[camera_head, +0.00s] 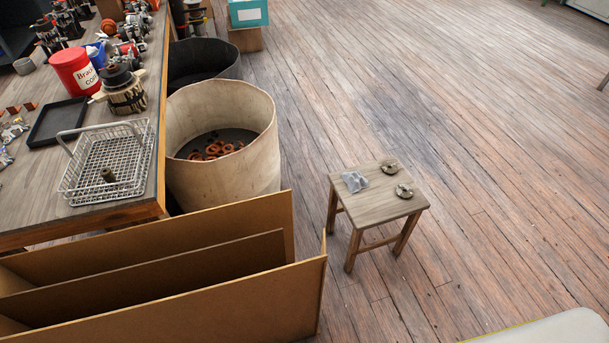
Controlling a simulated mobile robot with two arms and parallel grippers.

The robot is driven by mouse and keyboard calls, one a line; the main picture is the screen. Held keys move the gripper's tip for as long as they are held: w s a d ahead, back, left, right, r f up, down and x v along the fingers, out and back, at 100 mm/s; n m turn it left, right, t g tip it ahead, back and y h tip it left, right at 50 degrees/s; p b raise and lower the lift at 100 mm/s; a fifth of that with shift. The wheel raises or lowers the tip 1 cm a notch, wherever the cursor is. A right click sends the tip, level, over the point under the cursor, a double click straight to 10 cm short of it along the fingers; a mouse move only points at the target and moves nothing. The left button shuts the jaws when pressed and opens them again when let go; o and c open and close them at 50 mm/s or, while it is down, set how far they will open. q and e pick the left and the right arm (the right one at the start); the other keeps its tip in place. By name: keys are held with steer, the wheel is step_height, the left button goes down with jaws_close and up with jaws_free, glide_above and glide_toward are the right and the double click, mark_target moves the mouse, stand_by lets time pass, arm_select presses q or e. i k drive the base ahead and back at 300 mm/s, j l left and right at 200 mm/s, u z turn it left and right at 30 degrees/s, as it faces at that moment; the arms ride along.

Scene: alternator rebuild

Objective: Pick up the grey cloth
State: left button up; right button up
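A small crumpled grey-blue piece (355,182) lies on the left part of a small wooden stool's seat (381,205). It looks like the grey cloth, but it is too small to be sure of the material. Two round metal parts (389,168) lie on the same seat to its right, apart from it. Neither of my grippers is in view.
A workbench (95,228) at left holds a wire basket (135,165), a black tray (58,121) and a red tub (75,72). A large pale bin (225,185) and wooden panels (190,312) stand between bench and stool. Floor right of the stool is clear.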

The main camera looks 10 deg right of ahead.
mark_target(355, 181)
steer(key=i+l+u, duration=0.1)
steer(key=l+u, duration=0.7)
steer(key=l, duration=0.15)
steer(key=l+u, duration=0.35)
steer(key=l, duration=0.15)
steer(key=k+l+u, duration=0.1)
steer(key=l+u, duration=0.3)
steer(key=l, duration=0.1)
